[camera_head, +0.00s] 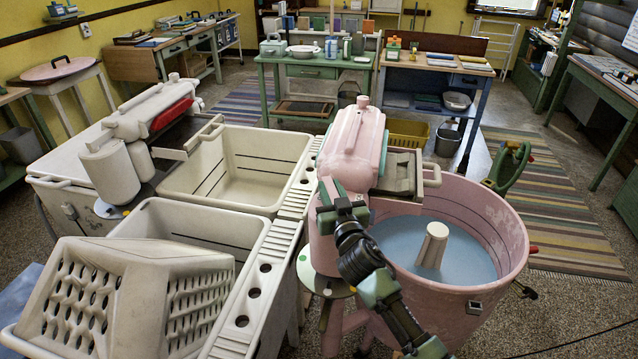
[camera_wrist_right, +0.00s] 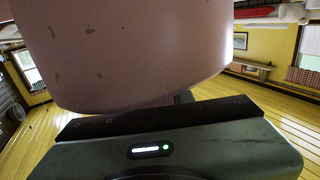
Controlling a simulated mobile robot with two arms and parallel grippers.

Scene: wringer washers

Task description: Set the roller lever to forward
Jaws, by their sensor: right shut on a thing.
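The pink wringer head (camera_head: 352,150) stands on the pink washer tub (camera_head: 480,225), which holds bluish water and a pale agitator (camera_head: 432,246). My right gripper (camera_head: 328,198), dark green, is at the near left side of the wringer head. It is shut on what seems to be the roller lever, which the fingers hide, so its setting cannot be read. In the right wrist view a large pink surface (camera_wrist_right: 130,50) fills the top, just beyond the green gripper body (camera_wrist_right: 180,152); the fingertips are hidden there. My left gripper is not in view.
A cream washer with a second wringer (camera_head: 140,125) and twin rinse tubs (camera_head: 240,165) stands left. A perforated basket (camera_head: 120,295) tilts in the near tub. A green table (camera_head: 315,68) and a blue-legged table (camera_head: 435,70) stand behind. Striped rug (camera_head: 580,210) on open floor lies right.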

